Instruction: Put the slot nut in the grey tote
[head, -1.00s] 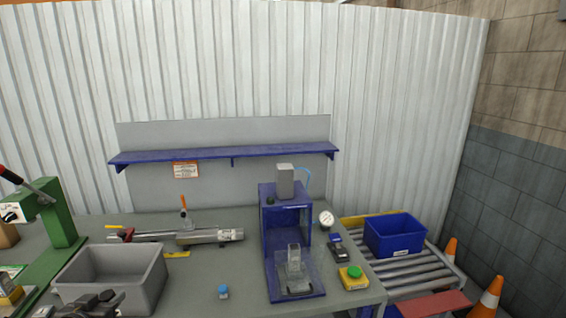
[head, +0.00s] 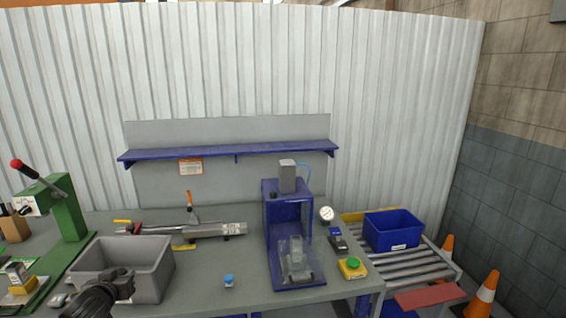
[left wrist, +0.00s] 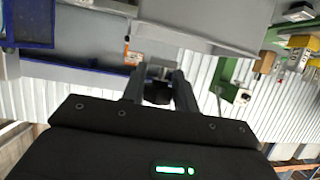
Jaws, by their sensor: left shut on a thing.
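The grey tote (head: 152,285) stands open on the bench at the left in the head view. My left gripper (head: 128,281) shows as a dark shape in front of the tote's near left side, at about rim height. In the left wrist view its two fingers (left wrist: 158,76) are shut on a small dark piece (left wrist: 158,90), taken as the slot nut. The nut is mostly shadowed there, and I cannot make it out in the head view. My right gripper is not in view.
A green lever press (head: 68,218) stands left of the tote. A clamped metal profile (head: 215,231) lies behind it. A small blue-capped item (head: 229,281), a blue press (head: 290,235) and a yellow button box (head: 352,268) are to the right. A blue bin (head: 393,230) sits on rollers.

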